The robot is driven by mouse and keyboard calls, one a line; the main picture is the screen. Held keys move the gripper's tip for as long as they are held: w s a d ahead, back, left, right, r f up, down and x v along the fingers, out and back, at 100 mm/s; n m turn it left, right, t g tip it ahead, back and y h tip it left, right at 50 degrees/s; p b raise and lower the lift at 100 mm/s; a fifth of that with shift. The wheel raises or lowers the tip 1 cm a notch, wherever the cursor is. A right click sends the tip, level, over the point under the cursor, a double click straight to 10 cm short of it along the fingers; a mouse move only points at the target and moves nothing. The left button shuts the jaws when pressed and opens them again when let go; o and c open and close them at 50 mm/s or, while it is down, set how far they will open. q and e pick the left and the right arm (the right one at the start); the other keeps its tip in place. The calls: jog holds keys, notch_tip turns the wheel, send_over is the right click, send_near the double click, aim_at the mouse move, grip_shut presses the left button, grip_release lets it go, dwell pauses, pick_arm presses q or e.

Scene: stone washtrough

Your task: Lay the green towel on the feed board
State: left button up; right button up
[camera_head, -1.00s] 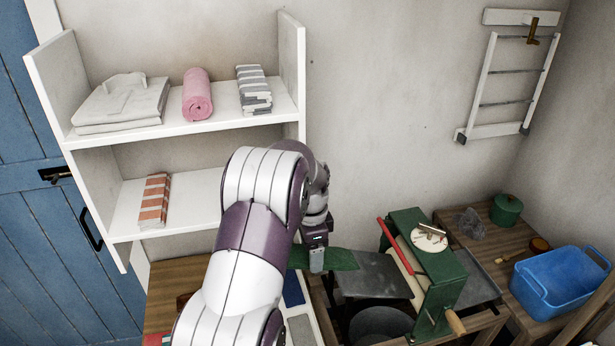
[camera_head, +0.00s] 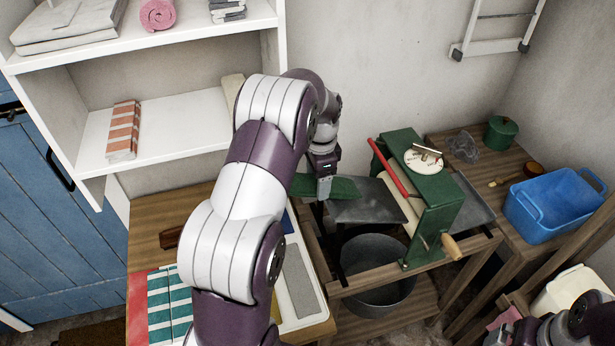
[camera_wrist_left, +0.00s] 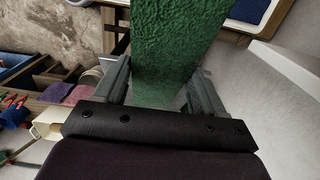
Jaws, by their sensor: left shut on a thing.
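The green towel (camera_head: 343,188) is a folded dark green strip, also seen in the left wrist view (camera_wrist_left: 170,40). My left gripper (camera_head: 323,186) is shut on it, with a finger on each side in the left wrist view (camera_wrist_left: 160,85). The feed board (camera_head: 368,208) looks like the dark grey plate on the left side of the green mangle (camera_head: 435,185). The towel's right end overlaps the board's far left corner in the head view; I cannot tell whether they touch. My right arm shows at the lower right corner; its jaws are not clear.
A metal tub (camera_head: 375,292) stands below the board. A red bar (camera_head: 381,160) and pale rollers edge the mangle. A blue basin (camera_head: 553,205) is at right. A wooden table (camera_head: 150,225) with striped cloths is at left, under a white shelf (camera_head: 180,110).

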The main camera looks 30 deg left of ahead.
aim_at(337, 184)
pick_arm(q)
jog(key=w+d+f, duration=0.2)
jog(key=w+f, duration=0.1)
jog(key=shift+w+d+b, duration=0.25)
jog(key=shift+d+b, duration=0.05)
jog(key=shift+w+d+f, duration=0.1)
jog(key=shift+w+d, duration=0.05)
jog(key=shift+d, duration=0.25)
jog(key=o, duration=1.4)
jog(key=shift+a, duration=0.1)
